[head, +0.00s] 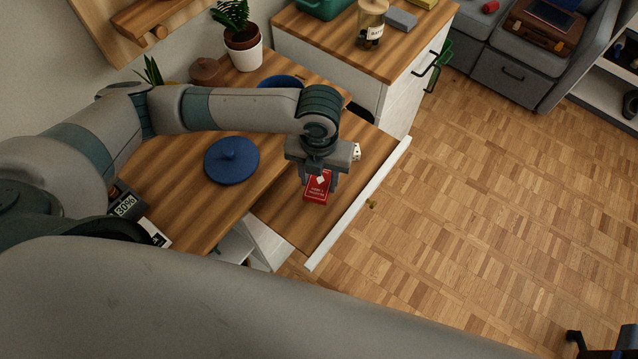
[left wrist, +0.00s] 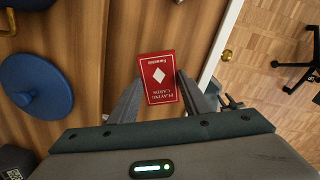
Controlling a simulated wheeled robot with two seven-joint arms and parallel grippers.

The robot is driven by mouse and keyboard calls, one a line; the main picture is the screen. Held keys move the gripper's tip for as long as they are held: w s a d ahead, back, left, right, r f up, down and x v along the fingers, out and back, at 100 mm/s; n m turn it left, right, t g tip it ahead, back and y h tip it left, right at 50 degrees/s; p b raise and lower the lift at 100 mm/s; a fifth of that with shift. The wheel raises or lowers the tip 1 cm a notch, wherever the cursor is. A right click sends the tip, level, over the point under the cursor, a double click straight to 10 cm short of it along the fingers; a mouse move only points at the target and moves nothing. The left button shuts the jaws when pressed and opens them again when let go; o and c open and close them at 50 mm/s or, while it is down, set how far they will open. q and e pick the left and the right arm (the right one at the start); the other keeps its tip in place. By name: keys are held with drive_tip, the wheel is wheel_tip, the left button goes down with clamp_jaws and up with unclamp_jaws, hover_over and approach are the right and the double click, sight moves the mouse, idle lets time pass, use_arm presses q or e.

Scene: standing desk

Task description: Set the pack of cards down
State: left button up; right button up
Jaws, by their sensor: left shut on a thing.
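The pack of cards (head: 318,187) is red with a white diamond. It also shows in the left wrist view (left wrist: 160,78), where the label reads as playing cards. My left gripper (head: 318,178) points down over the pulled-out wooden drawer (head: 298,225) and is shut on the pack. In the left wrist view the two fingers of the gripper (left wrist: 160,90) lie along the pack's two sides. I cannot tell whether the pack touches the drawer's bottom. My right gripper is not in view.
A white die (head: 356,151) lies in the drawer beside the gripper. The drawer's white front (head: 358,204) borders it on the right. A blue lid (head: 231,160) lies on the desktop to the left. The drawer's near part is clear.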

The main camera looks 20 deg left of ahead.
sight(319, 183)
use_arm(q)
wheel_tip(319, 183, down, 3)
drive_tip(key=shift+r+p, duration=0.1)
drive_tip(key=shift+p, duration=0.3)
drive_tip(key=shift+f, duration=0.35)
drive_tip(key=o, duration=1.1)
drive_tip(key=shift+f, duration=0.15)
drive_tip(key=shift+c, duration=0.2)
drive_tip(key=shift+r, duration=0.85)
wheel_tip(319, 183, up, 11)
drive_tip(key=b, duration=0.2)
drive_tip(key=shift+f, duration=0.15)
drive_tip(key=shift+f, duration=0.1)
